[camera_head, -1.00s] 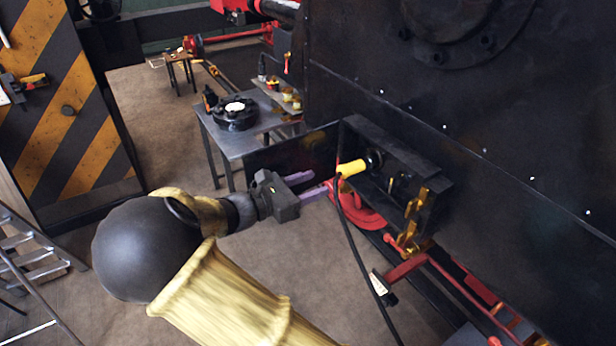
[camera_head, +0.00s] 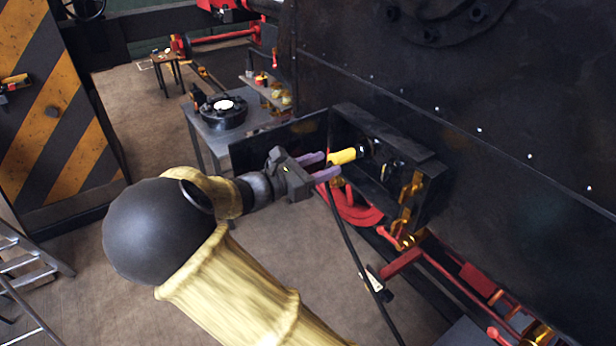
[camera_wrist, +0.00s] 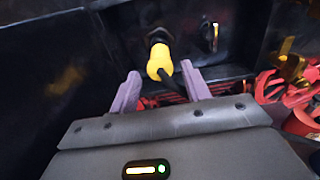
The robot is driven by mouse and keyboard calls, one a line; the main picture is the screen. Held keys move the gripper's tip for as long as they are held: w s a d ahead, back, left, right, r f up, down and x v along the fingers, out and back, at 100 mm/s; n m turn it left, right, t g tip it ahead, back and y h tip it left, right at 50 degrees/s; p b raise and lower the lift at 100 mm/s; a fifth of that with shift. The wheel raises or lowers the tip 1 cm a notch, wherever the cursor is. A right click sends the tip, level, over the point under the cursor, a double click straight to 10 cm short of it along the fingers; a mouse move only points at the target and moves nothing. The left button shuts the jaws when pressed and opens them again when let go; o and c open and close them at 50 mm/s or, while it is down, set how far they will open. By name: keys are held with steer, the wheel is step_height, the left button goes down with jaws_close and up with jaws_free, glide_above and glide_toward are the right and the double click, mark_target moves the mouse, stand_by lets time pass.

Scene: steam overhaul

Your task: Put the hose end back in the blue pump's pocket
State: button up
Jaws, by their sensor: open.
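A yellow cylindrical end piece (camera_head: 342,156) sits at a dark round fitting inside an open black box on the engine's side. A black hose or cable (camera_head: 347,235) hangs from it; I cannot tell if this is the task's hose end. In the wrist view the yellow piece (camera_wrist: 159,60) lies ahead, between the lines of the two fingers. My gripper (camera_head: 331,163) is open, its purple fingertips close to the yellow piece's near end; the wrist view shows the open fingers (camera_wrist: 160,74) too. I see no blue pump or pocket.
The black box (camera_head: 385,140) has its lid swung open (camera_head: 270,150) to the left. Red pipework (camera_head: 405,268) runs below. A grey side table (camera_head: 215,140) with dark parts stands behind. A striped panel (camera_head: 50,110) and ladder (camera_head: 25,275) are left. Floor between is clear.

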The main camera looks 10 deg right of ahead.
mark_target(331, 161)
steer(key=shift+x, duration=1.65)
steer(key=c, duration=1)
jaws_close()
steer(key=shift+a, duration=0.15)
steer(key=shift+p+v, duration=1.25)
steer(key=shift+v, duration=0.5)
steer(key=shift+s+a+r, duration=0.1)
steer(key=shift+s+a, duration=0.25)
steer(key=shift+a, duration=0.15)
